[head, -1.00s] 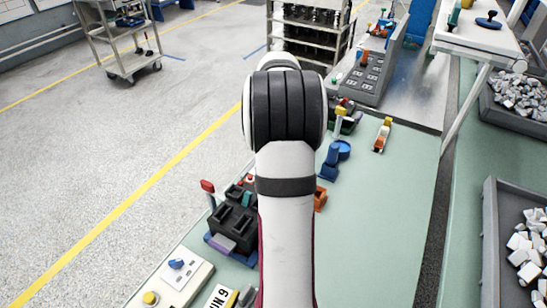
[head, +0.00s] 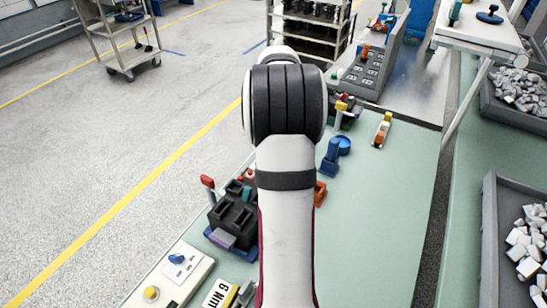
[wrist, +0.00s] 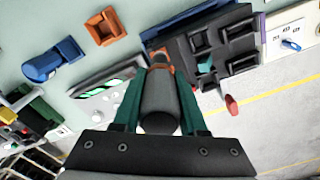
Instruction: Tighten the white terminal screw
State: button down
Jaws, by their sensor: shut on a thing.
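My gripper (wrist: 160,105) shows in the wrist view, its two green fingers closed on a dark grey, rounded tool handle (wrist: 160,103). An orange-brown collar shows at the handle's far end; the tool's tip is hidden. The black breaker fixture (wrist: 241,48) lies just beyond and right of the tool, with a teal piece and a red-tipped lever (wrist: 232,105). In the head view the fixture (head: 232,216) stands left of my arm, which hides my gripper. I cannot make out the white terminal screw in either view.
A blue clamp-like part (head: 333,155) and an orange block (head: 320,192) stand right of my arm. A white panel with a blue knob (head: 180,259) lies at the bench's near left. The green bench top (head: 385,210) is clear on the right.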

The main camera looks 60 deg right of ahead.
jog(key=shift+f, duration=0.75)
dwell(1.2)
dwell(1.1)
jog(key=shift+r, duration=3.05)
